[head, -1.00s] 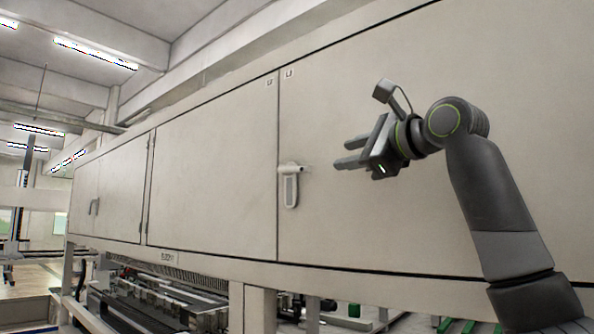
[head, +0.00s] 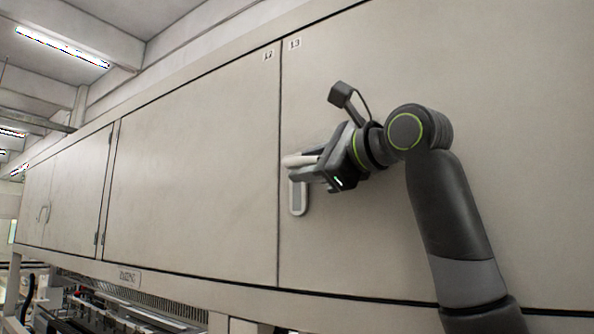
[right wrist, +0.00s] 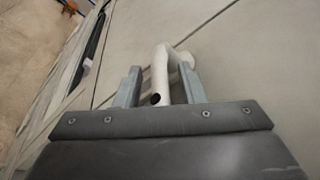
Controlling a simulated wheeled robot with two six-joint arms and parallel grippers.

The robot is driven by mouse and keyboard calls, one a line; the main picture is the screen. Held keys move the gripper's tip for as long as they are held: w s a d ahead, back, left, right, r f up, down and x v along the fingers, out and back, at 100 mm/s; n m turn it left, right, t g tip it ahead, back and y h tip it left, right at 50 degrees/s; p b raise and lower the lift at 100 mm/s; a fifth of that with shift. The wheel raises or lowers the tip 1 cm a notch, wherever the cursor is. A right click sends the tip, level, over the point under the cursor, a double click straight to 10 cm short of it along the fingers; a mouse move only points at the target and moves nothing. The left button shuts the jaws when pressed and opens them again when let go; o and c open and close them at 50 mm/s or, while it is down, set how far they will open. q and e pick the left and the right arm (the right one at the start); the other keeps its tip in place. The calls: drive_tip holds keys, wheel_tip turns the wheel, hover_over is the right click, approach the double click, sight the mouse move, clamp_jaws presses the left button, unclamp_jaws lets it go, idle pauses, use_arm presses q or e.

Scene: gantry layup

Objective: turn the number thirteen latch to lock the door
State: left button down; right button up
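The latch is a white handle on an oval plate (head: 298,198), on the door panel (head: 450,130) just right of the vertical seam. A small label (head: 295,43), apparently L3, is above it near the seam. My right gripper (head: 302,166) is at the latch and hides part of it. In the right wrist view, the white handle (right wrist: 160,76) sits between the two grey fingers of my right gripper (right wrist: 160,88). The fingers are apart, with a gap on the left of the handle; contact on the right is unclear. My left gripper is not in view.
A neighbouring panel (head: 195,165), with a label (head: 268,57) apparently reading L2, is left of the seam. Another door with a handle (head: 43,214) is farther left. Machinery (head: 110,312) lies below the cabinet. The space before the panels left of my gripper is clear.

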drive_tip(key=shift+w+a, duration=0.1)
drive_tip(key=shift+w, duration=0.05)
drive_tip(key=shift+s+d+r, duration=0.15)
drive_tip(key=shift+s+d, duration=0.05)
drive_tip(key=shift+s, duration=0.35)
drive_tip(key=shift+c, duration=0.6)
clamp_jaws()
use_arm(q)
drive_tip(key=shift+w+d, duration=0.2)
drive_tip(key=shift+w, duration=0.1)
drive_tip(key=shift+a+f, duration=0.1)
